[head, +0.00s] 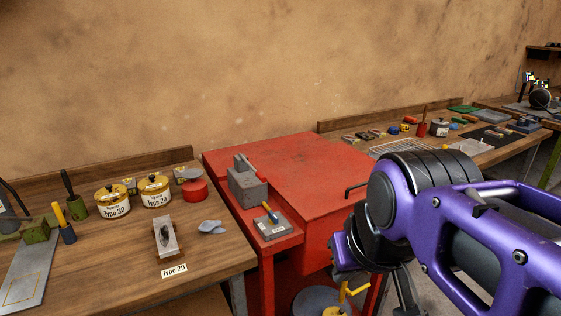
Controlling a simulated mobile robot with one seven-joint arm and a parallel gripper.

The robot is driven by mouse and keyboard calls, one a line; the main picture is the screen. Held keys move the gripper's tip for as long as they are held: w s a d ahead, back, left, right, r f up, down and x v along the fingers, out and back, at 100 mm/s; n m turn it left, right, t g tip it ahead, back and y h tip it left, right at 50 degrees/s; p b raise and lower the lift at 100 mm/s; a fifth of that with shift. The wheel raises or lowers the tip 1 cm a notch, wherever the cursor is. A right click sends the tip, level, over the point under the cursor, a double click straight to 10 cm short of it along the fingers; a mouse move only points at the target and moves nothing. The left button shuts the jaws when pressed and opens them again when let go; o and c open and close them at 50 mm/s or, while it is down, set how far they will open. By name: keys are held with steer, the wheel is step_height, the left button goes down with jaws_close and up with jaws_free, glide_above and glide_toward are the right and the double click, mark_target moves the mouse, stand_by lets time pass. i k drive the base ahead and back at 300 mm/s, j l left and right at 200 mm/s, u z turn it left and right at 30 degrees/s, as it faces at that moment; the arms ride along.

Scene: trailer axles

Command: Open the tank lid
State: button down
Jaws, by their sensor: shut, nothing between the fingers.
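A red tank (328,222) stands between the wooden workbenches, against the wall. Its flat red lid (300,165) lies level and looks closed. A dark bent handle (356,190) shows at the tank's right front edge, just left of my purple and black arm. My arm crosses the lower right of the head view and bends down in front of the tank, hiding part of its front and right side. The fingers of my gripper do not show.
The left bench (115,265) holds yellow-lidded pots and tools. The right bench (350,147) holds many small items. The lid top is clear.

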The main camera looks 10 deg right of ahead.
mark_target(317, 182)
steer(key=z, duration=0.4)
steer(key=i+l+u, duration=0.15)
steer(key=l, duration=0.25)
steer(key=i+l+u, duration=0.15)
steer(key=l, duration=0.25)
steer(key=i+l+u, duration=0.15)
steer(key=l, duration=0.25)
steer(key=k+l, duration=0.1)
steer(key=l, duration=0.15)
steer(key=k+l+z, duration=0.15)
steer(key=k+j, duration=0.1)
steer(key=k, duration=0.15)
steer(key=i+j+u, duration=0.2)
steer(key=i, duration=0.25)
